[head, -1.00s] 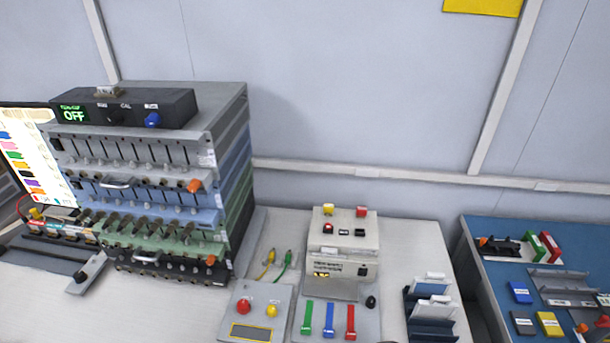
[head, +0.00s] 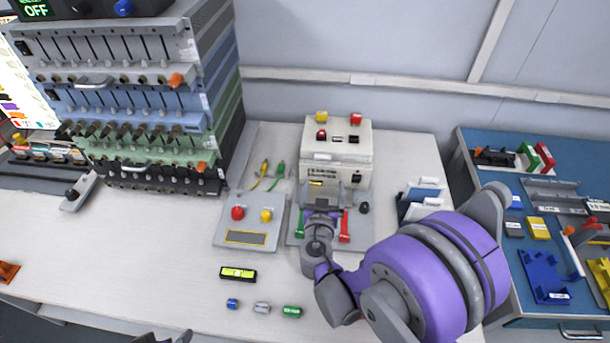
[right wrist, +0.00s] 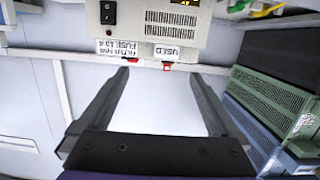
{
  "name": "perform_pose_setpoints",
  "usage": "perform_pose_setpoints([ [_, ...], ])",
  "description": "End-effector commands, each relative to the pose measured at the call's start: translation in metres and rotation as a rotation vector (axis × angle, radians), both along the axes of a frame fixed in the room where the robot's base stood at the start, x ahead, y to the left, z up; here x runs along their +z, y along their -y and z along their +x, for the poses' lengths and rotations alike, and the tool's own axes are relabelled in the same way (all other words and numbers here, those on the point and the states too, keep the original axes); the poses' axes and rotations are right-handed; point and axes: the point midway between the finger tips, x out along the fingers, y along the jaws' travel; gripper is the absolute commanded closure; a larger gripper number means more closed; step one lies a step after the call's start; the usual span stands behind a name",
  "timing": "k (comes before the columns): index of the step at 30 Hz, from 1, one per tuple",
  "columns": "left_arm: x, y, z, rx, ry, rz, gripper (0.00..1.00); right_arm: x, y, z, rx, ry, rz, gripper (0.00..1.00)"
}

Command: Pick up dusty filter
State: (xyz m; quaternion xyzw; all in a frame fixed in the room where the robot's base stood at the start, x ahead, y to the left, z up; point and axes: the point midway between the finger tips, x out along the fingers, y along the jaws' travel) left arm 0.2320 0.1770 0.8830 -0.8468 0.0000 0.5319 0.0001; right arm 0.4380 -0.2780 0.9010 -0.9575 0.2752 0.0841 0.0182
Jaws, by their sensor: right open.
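I cannot make out a dusty filter for certain in either view. The cream box (head: 340,150) has red and yellow buttons on top; its front, with a vent grille (right wrist: 172,18) and labels, one reading "USED", shows inverted in the right wrist view. My right gripper (head: 321,207) is just in front of this box, partly hidden by its own wrist. In the right wrist view the gripper (right wrist: 161,78) is open, with no object held between its long dark fingers. A dark tip at the bottom edge of the head view may be my left gripper (head: 165,338).
A tall instrument rack (head: 150,90) stands left. A grey button panel (head: 225,228) is beside the box. A holder with upright cards (head: 418,198) is right, before a blue table (head: 500,262).

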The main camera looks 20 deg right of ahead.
Motion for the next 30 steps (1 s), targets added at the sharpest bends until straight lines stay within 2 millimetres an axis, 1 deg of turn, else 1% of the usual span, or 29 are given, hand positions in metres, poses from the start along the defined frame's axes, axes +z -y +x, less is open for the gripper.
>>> perform_pose_setpoints([
  [2, -0.001, 0.0, 0.0, 0.0, -0.001, 0.0, 0.0, -0.003, -0.001, 0.004, 0.008, 0.019, -0.001, 0.03],
  [4, -0.001, 0.0, 0.0, 0.0, 0.0, 0.0, 0.0, -0.003, 0.003, 0.01, 0.008, 0.026, -0.003, 0.03],
  [9, 0.001, 0.0, 0.0, 0.0, 0.0, 0.0, 0.0, -0.007, 0.017, 0.034, 0.007, 0.026, -0.003, 0.03],
  [12, 0.002, 0.0, 0.0, 0.0, 0.001, 0.0, 0.0, -0.009, 0.023, 0.045, 0.007, 0.025, -0.002, 0.03],
  [17, 0.002, 0.0, 0.001, 0.0, 0.001, 0.0, 0.0, -0.011, 0.028, 0.054, 0.009, 0.026, -0.002, 0.03],
  [24, 0.006, 0.0, 0.001, 0.0, 0.002, 0.0, 0.0, -0.02, 0.043, 0.084, 0.007, 0.026, -0.002, 0.03],
  [27, 0.007, 0.0, 0.001, 0.0, 0.003, 0.0, 0.0, -0.021, 0.048, 0.093, 0.008, 0.025, -0.001, 0.03],
  [30, 0.007, 0.0, 0.002, 0.0, 0.003, 0.0, 0.0, -0.022, 0.05, 0.096, 0.008, 0.025, -0.001, 0.03],
])
